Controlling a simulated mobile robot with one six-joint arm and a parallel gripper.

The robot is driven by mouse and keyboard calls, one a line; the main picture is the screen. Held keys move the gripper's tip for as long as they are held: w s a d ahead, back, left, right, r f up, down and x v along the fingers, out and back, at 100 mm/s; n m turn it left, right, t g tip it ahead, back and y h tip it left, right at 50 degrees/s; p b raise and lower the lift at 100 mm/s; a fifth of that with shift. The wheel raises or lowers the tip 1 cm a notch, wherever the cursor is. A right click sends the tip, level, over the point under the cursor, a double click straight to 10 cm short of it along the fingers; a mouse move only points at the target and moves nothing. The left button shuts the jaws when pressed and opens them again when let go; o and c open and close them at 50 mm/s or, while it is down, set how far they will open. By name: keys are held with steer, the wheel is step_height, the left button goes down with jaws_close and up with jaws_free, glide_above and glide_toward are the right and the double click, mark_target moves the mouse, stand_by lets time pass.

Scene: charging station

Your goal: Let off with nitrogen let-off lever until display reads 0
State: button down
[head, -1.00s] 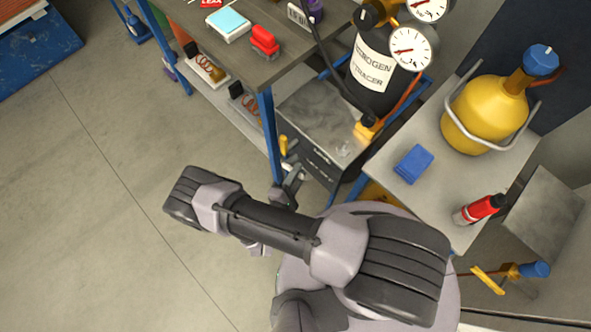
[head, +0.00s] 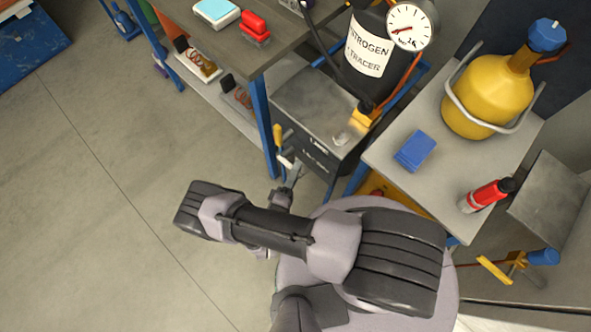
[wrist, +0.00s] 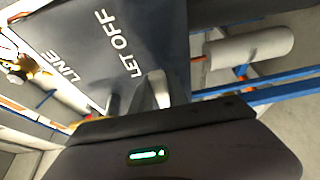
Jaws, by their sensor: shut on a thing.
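The dark control box (head: 318,150) stands below the grey shelf beside the nitrogen cylinder; its panel (wrist: 95,45) shows the words LINE and LET OFF in the wrist view. My gripper (head: 291,174) is at the panel's left end in the head view. In the wrist view my gripper (wrist: 138,96) is shut just below the LET OFF label. It is shut on the let-off lever, which is mostly hidden by the fingers. A yellow handle (head: 278,136) sticks up just beyond the gripper. No readable display number shows.
The nitrogen cylinder (head: 367,55) carries a round dial gauge (head: 409,25). The workbench (head: 262,50) has a blue leg (head: 263,125) close to my gripper. A side table (head: 440,185) at right holds a yellow tank (head: 487,97). Open floor lies to the left.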

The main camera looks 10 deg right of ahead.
stand_by(0.3)
steer(key=c, duration=1.3)
jaws_free()
steer(key=p+v, duration=0.2)
steer(key=v, duration=1.5)
steer(key=shift+s+a+f+p, duration=0.1)
steer(key=shift+a+f+p, duration=0.1)
steer(key=shift+p, duration=0.15)
